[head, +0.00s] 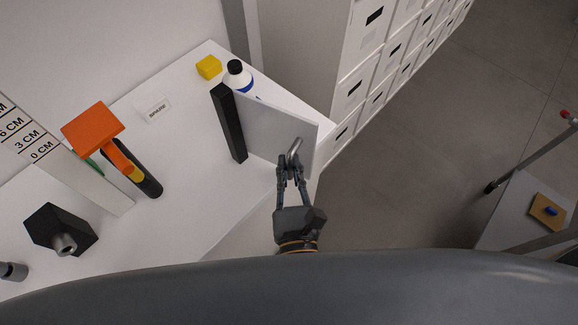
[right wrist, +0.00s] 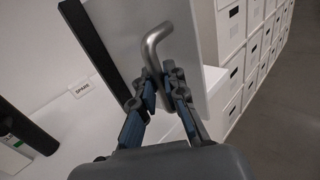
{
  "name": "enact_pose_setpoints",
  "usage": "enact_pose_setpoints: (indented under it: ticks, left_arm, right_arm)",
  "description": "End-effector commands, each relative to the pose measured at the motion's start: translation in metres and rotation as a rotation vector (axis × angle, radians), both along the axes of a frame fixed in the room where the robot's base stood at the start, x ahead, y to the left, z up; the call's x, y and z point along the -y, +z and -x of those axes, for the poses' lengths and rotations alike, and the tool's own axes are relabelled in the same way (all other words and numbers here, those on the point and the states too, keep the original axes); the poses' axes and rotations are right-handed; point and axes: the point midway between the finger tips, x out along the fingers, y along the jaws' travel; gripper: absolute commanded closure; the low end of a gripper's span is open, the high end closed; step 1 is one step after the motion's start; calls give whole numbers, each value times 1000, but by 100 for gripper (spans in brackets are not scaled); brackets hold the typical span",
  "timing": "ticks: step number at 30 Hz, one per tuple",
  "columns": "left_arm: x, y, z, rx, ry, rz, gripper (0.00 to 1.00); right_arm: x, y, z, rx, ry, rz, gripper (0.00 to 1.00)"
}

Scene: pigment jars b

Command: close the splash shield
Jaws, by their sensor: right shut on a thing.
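The splash shield (head: 275,128) is a pale grey panel standing upright on the white table, joined along its left edge to a black post (head: 229,124). It stretches from the post to the right, past the table's edge. A bent metal handle (head: 294,150) sits near its free end; the handle (right wrist: 154,45) also shows in the right wrist view, with the panel (right wrist: 185,40) behind it. My right gripper (head: 290,170) is shut on the handle, its fingertips (right wrist: 160,88) on either side of the bar. My left gripper is not in view.
Behind the shield stand a white bottle with a black cap (head: 236,75) and a yellow block (head: 209,67). To the left are a SPARE card (head: 154,108), an orange-topped stand (head: 93,128), a centimetre scale (head: 75,175) and a black block (head: 62,230). Drawers (head: 375,60) stand behind right.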

Motion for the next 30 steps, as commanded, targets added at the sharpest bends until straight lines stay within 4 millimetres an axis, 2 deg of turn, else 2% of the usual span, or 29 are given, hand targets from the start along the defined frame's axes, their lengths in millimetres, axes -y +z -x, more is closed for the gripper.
enact_pose_setpoints:
  ticks: [8,12,17,23,30]
  left_arm:
    - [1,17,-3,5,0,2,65]
    - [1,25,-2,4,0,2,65]
    - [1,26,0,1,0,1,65]
    - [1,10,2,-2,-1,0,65]
    - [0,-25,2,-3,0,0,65]
  right_arm:
    - [15,1,-15,0,142,8,100]
    - [26,1,-29,0,259,10,100]
    - [39,-2,-48,0,410,12,100]
    - [49,-6,-76,1,598,9,100]
    - [55,-10,-110,2,823,9,100]
